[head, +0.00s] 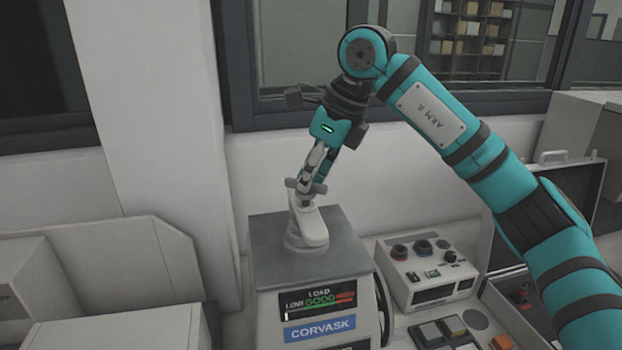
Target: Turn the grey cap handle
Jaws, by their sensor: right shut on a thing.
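The mounting press (262,268) stands at the lower middle, a pale machine with a grey top, a CORVASK label and a LOAD LOW/GOOD display. A white post-like arm (308,226) rises from its top. The grey cap handle (292,184) is a short crossbar at the upper end of this white part. My right gripper (309,178) reaches down from above and is shut on the grey cap handle; its fingers hide part of the handle. My left gripper is out of view.
Right of the press is a control box (424,270) with several knobs, and in front of it a panel of square buttons (452,326). An open case (545,215) stands further right. Pale boxes (125,328) are at the lower left. A wall and windows are behind.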

